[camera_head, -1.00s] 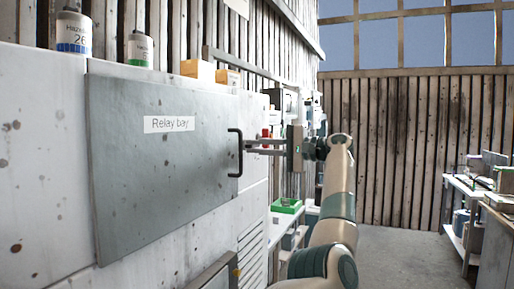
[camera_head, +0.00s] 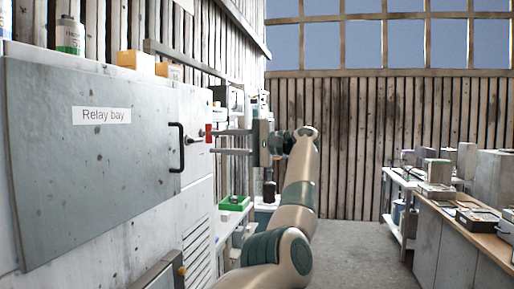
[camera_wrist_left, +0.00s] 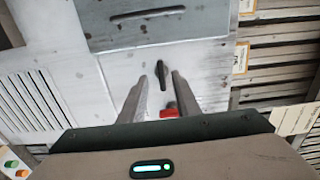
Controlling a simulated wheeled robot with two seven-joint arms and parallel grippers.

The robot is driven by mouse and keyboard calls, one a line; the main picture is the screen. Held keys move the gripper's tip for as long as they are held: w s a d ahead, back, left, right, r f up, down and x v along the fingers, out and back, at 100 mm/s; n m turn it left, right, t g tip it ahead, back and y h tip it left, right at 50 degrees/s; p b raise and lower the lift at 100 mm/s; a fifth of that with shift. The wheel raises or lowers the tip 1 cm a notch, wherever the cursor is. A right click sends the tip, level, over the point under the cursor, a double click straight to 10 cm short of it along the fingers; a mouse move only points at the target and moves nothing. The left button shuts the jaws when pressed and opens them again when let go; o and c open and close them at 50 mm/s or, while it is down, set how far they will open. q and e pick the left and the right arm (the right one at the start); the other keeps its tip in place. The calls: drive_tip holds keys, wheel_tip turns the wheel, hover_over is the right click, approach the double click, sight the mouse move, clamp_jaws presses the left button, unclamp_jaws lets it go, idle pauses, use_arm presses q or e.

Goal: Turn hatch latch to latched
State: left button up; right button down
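The grey hatch (camera_head: 90,165) labelled "Relay bay" lies flat against the white cabinet front, with a black bar handle (camera_head: 177,147) at its right side. The dark hatch latch (camera_head: 195,137) sits on the white panel right of the handle. In the left wrist view, the latch (camera_wrist_left: 162,75) is a short dark lever just ahead of and between the fingertips, apart from both. My left gripper (camera_head: 212,142) is open and empty, its two fingers pointing at the panel by the latch; they also show in the left wrist view (camera_wrist_left: 160,80). My right gripper is not in view.
A small red part (camera_head: 209,133) is beside the fingers. A green tray (camera_head: 234,203) stands on a shelf below. Bottles and boxes (camera_head: 137,61) stand on the cabinet top. A workbench (camera_head: 470,228) is at the right, with clear floor (camera_head: 360,238) between.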

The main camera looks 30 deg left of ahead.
use_arm(q)
drive_tip(key=p+v, duration=0.4)
drive_tip(key=v, duration=0.7)
drive_tip(key=shift+f, duration=0.1)
idle(0.4)
